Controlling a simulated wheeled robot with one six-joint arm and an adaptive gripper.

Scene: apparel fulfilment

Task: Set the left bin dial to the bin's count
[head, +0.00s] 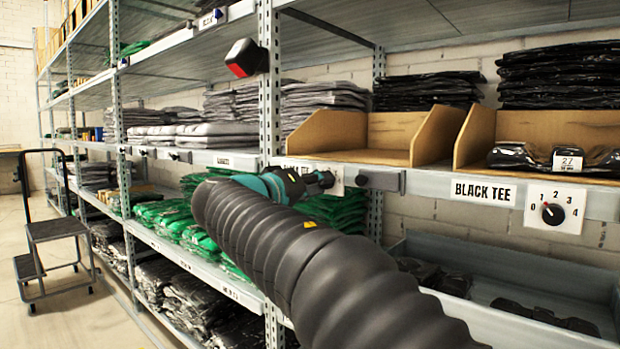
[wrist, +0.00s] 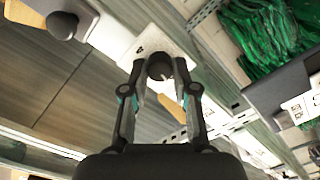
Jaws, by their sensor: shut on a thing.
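The left bin (head: 372,157) is an open cardboard bin on the shelf; the part of its floor that shows is bare. Its dial is a white plate (wrist: 148,38) with a dark round knob (wrist: 160,66) on the shelf's front edge. My gripper (wrist: 161,70) has its two fingers closed on either side of this knob. In the head view my gripper (head: 326,180) covers most of the plate (head: 337,188). The dial's numbers and pointer setting cannot be read.
A dark box with a round knob (head: 363,180) sits just right of my gripper. The right bin (head: 478,140) holds black packs tagged 27, above a "BLACK TEE" label (head: 484,192) and a 0-to-4 dial (head: 553,213). A grey tray (head: 500,290) is below; a step stool (head: 55,230) stands left.

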